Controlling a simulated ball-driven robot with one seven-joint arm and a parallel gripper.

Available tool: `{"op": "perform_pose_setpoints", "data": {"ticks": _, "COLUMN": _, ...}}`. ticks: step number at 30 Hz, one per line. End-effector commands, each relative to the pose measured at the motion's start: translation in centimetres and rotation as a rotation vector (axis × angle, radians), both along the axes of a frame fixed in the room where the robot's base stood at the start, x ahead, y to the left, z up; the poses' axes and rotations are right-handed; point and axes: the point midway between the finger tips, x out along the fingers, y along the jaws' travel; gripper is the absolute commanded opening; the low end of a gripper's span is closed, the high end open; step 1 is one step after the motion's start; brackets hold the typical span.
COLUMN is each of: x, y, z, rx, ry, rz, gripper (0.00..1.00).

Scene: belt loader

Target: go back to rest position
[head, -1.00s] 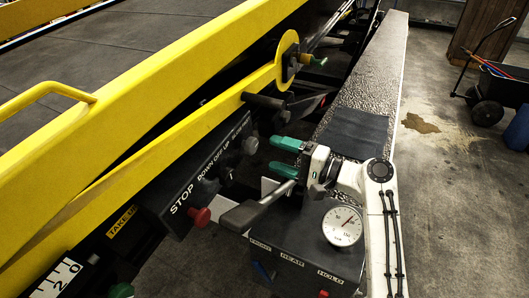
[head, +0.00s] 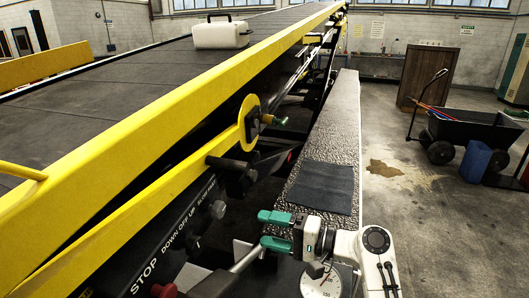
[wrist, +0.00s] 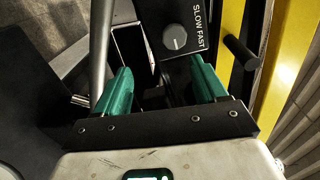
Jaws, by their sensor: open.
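My gripper (head: 268,230) has green fingertips and points left, toward the side of the belt loader, at the lower middle of the head view. In the wrist view (wrist: 166,88) the two green fingers stand wide apart with nothing between them. My white arm runs down to the right of it. A grey speed knob (wrist: 175,37) marked SLOW FAST lies ahead of the fingers, apart from them. A control panel (head: 170,240) with STOP and DOWN OFF UP labels is to the left. A red stop button (head: 163,290) shows at the bottom edge.
A pressure gauge (head: 321,282) sits just below my gripper, partly hidden by it. A yellow rail (head: 150,105) rises along the left. A white case (head: 221,35) lies on the belt. A black cart (head: 472,132) and blue box (head: 476,161) stand right.

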Motion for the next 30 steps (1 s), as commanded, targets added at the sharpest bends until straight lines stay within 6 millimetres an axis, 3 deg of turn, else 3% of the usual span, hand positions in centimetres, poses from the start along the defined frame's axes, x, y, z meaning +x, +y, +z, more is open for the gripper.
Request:
{"op": "perform_pose_setpoints", "data": {"ticks": 6, "x": -6.2, "y": -4.9, "z": -10.5, "rx": -0.405, "ry": -0.065, "rz": -0.079, "gripper": 0.71}}
{"op": "perform_pose_setpoints", "data": {"ticks": 9, "x": -10.3, "y": -8.5, "z": -14.6, "rx": -0.636, "ry": -0.093, "rz": -0.101, "gripper": 0.71}}
{"op": "perform_pose_setpoints", "data": {"ticks": 12, "x": -14.6, "y": -12.1, "z": -17.4, "rx": -0.855, "ry": -0.108, "rz": -0.109, "gripper": 0.71}}
{"op": "perform_pose_setpoints", "data": {"ticks": 18, "x": -22.6, "y": -18.4, "z": -19.4, "rx": -1.208, "ry": -0.104, "rz": -0.096, "gripper": 0.71}}
{"op": "perform_pose_setpoints", "data": {"ticks": 24, "x": -29.7, "y": -23.4, "z": -18.7, "rx": -1.481, "ry": -0.068, "rz": -0.063, "gripper": 0.71}}
{"op": "perform_pose_setpoints", "data": {"ticks": 25, "x": -30.8, "y": -24.1, "z": -18.4, "rx": -1.518, "ry": -0.06, "rz": -0.058, "gripper": 0.71}}
{"op": "perform_pose_setpoints", "data": {"ticks": 30, "x": -35.9, "y": -24.9, "z": -22.2, "rx": -1.518, "ry": 0.113, "rz": 0.066, "gripper": 0.71}}
